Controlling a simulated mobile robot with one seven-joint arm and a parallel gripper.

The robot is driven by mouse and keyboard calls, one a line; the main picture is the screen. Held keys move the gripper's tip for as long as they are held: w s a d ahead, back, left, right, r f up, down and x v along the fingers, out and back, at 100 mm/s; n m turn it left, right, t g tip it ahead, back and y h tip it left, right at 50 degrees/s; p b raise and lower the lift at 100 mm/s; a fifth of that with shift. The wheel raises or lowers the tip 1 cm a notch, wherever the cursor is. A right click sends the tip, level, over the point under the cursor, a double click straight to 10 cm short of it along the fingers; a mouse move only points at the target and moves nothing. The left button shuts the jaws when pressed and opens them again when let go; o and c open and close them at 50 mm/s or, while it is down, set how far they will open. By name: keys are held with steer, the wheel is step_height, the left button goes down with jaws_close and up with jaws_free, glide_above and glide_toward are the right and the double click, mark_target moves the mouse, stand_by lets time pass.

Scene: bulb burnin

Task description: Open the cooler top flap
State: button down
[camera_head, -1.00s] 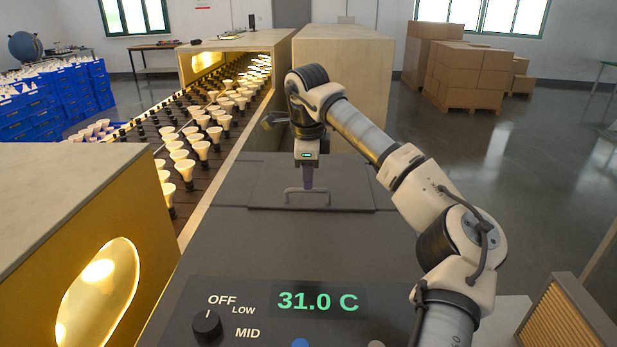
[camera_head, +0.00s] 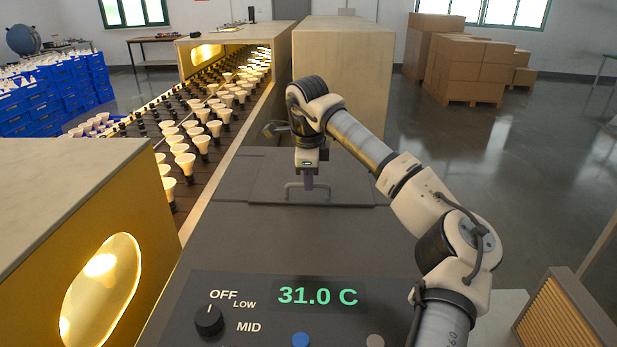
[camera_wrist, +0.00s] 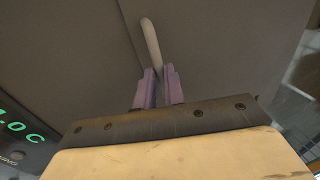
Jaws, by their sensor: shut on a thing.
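The cooler (camera_head: 225,240) is a dark grey box with a control panel on its front. Its top flap (camera_head: 265,170) is a flat panel that lies level with the cooler top, closed. A light grey bar handle (camera_head: 322,186) stands on the flap near its front edge. My gripper (camera_head: 308,184) comes down from above, and its purple fingers are shut on the handle's bar. In the wrist view, the handle (camera_wrist: 150,40) runs in between the fingertips (camera_wrist: 158,78). The part of the bar between the fingers is hidden.
The panel has a green 31.0 C display (camera_head: 318,296) and a black knob (camera_head: 209,321). A conveyor (camera_head: 190,200) with many bulbs runs along the left, beside a yellow-fronted box (camera_head: 135,215). A beige box (camera_head: 343,75) stands behind the cooler. Open floor lies to the right.

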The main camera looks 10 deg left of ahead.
steer(key=w+a+r, duration=0.1)
steer(key=w+r, duration=0.5)
steer(key=r, duration=0.6)
stand_by(0.5)
steer(key=shift+w, duration=0.1)
steer(key=c, duration=1.8)
jaws_free()
steer(key=shift+w+a+f, duration=0.1)
steer(key=shift+f, duration=0.05)
steer(key=o, duration=0.3)
steer(key=shift+w+a+f, duration=0.1)
steer(key=shift+w+f, duration=0.1)
steer(key=shift+w, duration=0.1)
steer(key=shift+s+r, duration=0.2)
steer(key=shift+r, duration=0.05)
